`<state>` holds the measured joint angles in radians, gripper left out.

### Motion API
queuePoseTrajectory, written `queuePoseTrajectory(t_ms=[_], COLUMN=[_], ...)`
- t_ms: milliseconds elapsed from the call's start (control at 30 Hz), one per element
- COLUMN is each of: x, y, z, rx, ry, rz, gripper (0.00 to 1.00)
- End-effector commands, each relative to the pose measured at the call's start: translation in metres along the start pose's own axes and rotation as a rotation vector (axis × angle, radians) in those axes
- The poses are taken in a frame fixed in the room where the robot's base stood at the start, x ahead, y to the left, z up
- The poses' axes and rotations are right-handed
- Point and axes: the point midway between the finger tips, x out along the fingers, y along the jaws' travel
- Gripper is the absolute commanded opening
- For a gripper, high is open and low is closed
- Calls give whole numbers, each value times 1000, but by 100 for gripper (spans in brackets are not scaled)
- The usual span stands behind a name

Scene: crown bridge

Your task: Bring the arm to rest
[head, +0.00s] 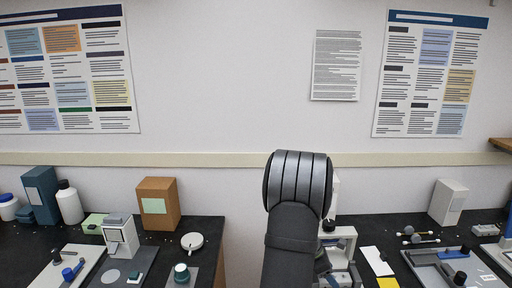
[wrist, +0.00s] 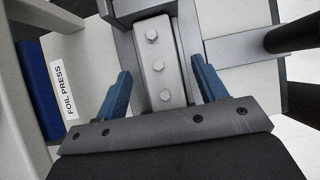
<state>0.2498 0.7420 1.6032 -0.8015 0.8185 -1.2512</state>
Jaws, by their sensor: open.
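My gripper (wrist: 161,76) shows in the wrist view with its two blue fingers spread apart and nothing clasped between them. In the head view my arm rises in the middle and hides my gripper. A white and grey device (head: 341,236) stands just right of the arm, partly hidden.
A dark bench at left holds a brown box (head: 157,204), a white bottle (head: 69,203) and a white device (head: 120,237). The right bench holds a white box (head: 448,203), a grey tray (head: 428,257) and a yellow-white card (head: 379,264). A gap separates the benches.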

Motion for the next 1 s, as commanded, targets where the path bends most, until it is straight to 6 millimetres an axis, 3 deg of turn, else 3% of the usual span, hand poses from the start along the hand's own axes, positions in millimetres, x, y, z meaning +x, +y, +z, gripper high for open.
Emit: queuePoseTrajectory(t_ms=[767,1000], x=[-156,-106], y=[1,-1], z=[0,0], rx=[0,-2], ry=[-1,0], rz=[5,-6], gripper=[65,65])
